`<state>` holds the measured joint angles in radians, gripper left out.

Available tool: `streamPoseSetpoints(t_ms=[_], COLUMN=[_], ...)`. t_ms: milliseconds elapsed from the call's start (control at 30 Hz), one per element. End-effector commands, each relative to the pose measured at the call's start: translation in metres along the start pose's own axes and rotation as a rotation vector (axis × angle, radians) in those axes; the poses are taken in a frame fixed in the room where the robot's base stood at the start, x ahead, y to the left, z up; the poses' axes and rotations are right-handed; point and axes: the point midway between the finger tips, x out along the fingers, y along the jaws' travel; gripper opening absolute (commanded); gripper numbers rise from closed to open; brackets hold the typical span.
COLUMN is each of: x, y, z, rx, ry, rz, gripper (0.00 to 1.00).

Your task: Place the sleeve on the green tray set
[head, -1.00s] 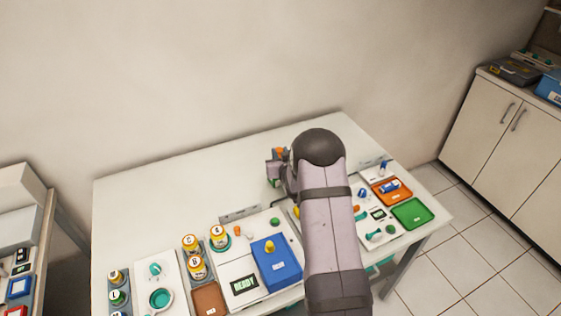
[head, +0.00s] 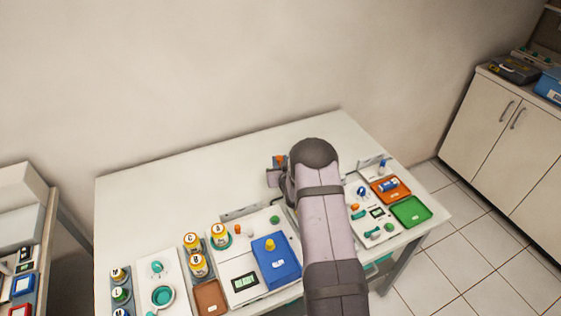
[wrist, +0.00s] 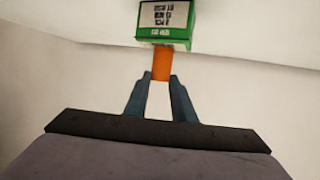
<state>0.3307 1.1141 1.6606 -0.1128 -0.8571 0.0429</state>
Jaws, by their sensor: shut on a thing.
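In the wrist view, my gripper (wrist: 161,78) is shut on the orange end (wrist: 162,62) of what looks like the sleeve (wrist: 165,20), a green box-like piece with a white printed label. The sleeve is beyond the fingertips, cut off by the top edge. In the head view, my gripper (head: 275,178) is above the back middle of the table, largely behind my arm, with a small orange patch beside it. The green tray (head: 410,211) lies at the table's right end, apart from my gripper, and looks empty.
An orange tray (head: 391,189) holding a blue-and-white item adjoins the green tray. The back left of the table (head: 160,205) is clear.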

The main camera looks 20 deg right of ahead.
Motion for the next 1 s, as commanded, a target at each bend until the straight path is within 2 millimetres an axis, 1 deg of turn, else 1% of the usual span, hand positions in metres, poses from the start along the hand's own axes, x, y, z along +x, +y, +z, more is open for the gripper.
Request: streamPoseSetpoints(t_ms=[167,200,267,533,767,867,1000], x=[0.002,0.001,0.001,0.001,-0.002,-0.008,-0.024], y=[0.000,0.000,0.000,0.000,0.000,0.000,0.000], z=[0.005,0.004,0.003,0.003,-0.001,0.001,0.001], rx=[0.000,0.000,0.000,0.000,0.000,0.000,0.000], ry=[0.000,0.000,-0.001,-0.001,-0.001,-0.002,-0.002], rz=[0.000,0.000,0.000,0.000,0.000,0.000,0.000], gripper=[0.03,0.28,0.42,0.42,0.42,0.42,0.42])
